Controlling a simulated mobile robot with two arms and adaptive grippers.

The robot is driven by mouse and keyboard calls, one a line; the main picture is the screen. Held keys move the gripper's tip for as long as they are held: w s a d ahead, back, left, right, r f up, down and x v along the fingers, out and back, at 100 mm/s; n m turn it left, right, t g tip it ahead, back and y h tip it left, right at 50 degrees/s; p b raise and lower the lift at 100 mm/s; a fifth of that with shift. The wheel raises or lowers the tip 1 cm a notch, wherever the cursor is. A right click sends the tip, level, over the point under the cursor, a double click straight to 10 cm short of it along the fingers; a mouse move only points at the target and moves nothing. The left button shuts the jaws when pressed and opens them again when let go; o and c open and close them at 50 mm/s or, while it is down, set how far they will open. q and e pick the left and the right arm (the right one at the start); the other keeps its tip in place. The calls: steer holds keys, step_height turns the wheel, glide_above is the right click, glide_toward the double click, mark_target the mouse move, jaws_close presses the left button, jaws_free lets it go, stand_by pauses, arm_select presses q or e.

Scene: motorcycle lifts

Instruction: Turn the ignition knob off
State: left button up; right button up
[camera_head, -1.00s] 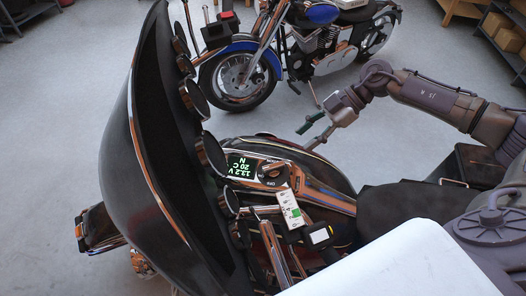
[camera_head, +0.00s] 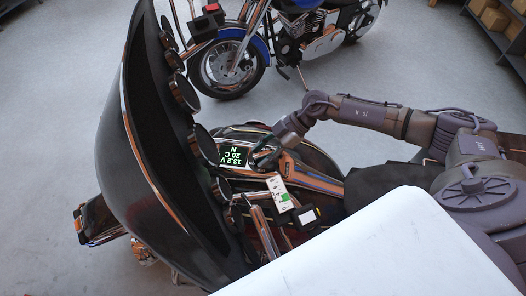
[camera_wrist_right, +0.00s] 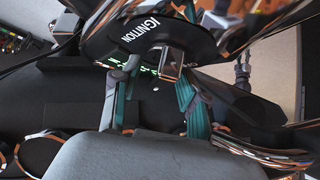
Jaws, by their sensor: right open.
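The ignition knob (camera_wrist_right: 169,62) is a small metal block under the dark plate (camera_wrist_right: 140,35) lettered IGNITION in the right wrist view. My right gripper (camera_wrist_right: 157,78) is open, with its teal-padded fingers on either side of the knob; I cannot tell whether they touch it. In the head view the right gripper (camera_head: 264,158) is over the motorcycle's console, beside the green-lit display (camera_head: 231,157) reading 13.2 V, 20 C, N. There it largely hides the knob. My left gripper does not show in the head view.
The black fairing (camera_head: 150,150) and round mirrors or gauges (camera_head: 184,93) stand left of the console. A blue motorcycle (camera_head: 235,65) stands behind. A white surface (camera_head: 370,245) fills the lower right.

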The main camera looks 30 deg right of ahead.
steer(key=c, duration=0.8)
jaws_close()
